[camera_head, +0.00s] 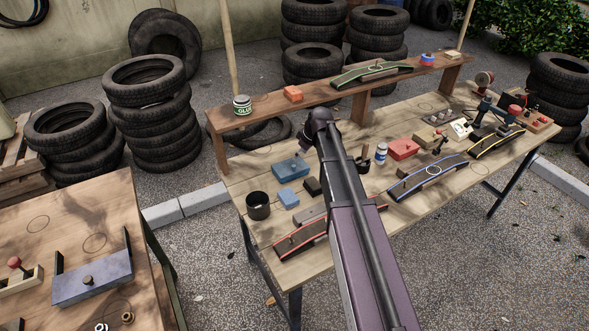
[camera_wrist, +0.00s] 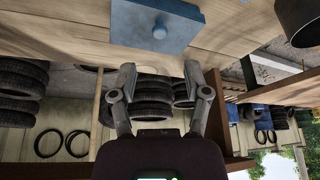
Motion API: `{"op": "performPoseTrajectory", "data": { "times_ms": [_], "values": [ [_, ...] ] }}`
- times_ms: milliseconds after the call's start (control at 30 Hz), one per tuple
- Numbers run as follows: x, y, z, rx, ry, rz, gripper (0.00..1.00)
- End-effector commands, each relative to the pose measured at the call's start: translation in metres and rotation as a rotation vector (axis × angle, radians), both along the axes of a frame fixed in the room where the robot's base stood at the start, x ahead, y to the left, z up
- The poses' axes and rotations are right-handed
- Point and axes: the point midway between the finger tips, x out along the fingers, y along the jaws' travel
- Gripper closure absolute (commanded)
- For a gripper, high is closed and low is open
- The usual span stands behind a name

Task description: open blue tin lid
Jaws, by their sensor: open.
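The blue tin (camera_head: 290,171) sits on the wooden workbench, left of my arm in the head view. In the wrist view its flat blue lid (camera_wrist: 135,28) with a small round knob (camera_wrist: 160,31) shows at the top, and the lid looks closed. My gripper (camera_wrist: 160,75) is open and empty, its two fingers apart. The tin lies beyond the fingertips in the wrist view, and nothing is between them. In the head view my gripper (camera_head: 301,154) is small and partly hidden, close to the tin's far right side.
A black cup (camera_head: 258,206) and a smaller blue block (camera_head: 289,199) stand near the tin. My arm covers part of the bench and a red-edged track piece (camera_head: 300,240).

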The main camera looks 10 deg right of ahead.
Motion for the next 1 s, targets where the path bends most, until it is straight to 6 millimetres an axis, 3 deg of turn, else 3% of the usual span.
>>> {"op": "performPoseTrajectory", "data": {
  "times_ms": [600,1000],
  "values": [
    [0.015,0.012,-0.051,0.0,0.0,0.001,0.39],
    [0.021,0.017,-0.066,0.0,0.0,-0.001,0.39]
  ]
}}
